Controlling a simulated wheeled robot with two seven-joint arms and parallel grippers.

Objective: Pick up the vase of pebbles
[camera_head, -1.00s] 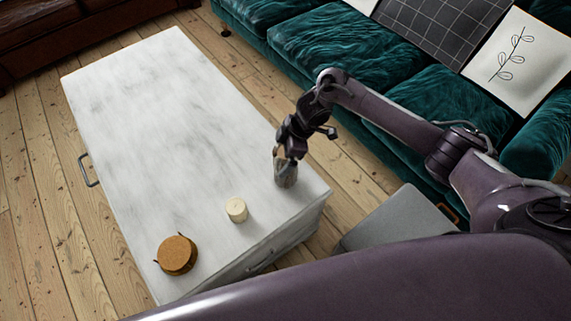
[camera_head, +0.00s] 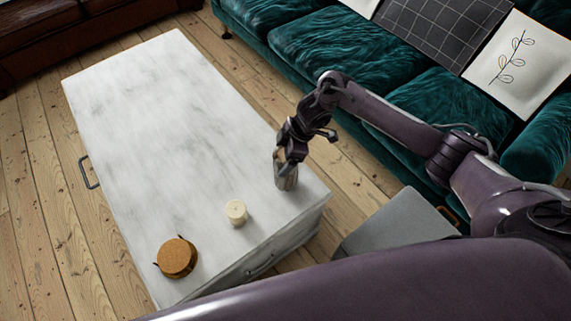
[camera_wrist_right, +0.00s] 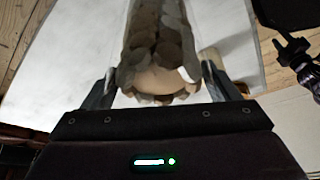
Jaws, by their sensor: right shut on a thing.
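The vase of pebbles (camera_head: 286,180) is a small grey vessel near the right end of the white marble-look table (camera_head: 165,110). In the right wrist view the vase (camera_wrist_right: 158,45) shows its rounded grey-brown pebbles up close. My right gripper (camera_head: 284,158) is at the top of the vase. In the wrist view its two fingers (camera_wrist_right: 158,88) stand on either side of the vase, shut on it. Whether the vase's base touches the table cannot be told. My left gripper is not in view.
A cream candle (camera_head: 236,212) and a round cork-topped item (camera_head: 177,257) stand on the table near its front end. A teal sofa (camera_head: 330,45) is behind my right arm. A grey box-like thing (camera_head: 395,230) is right of the table. The table's far part is clear.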

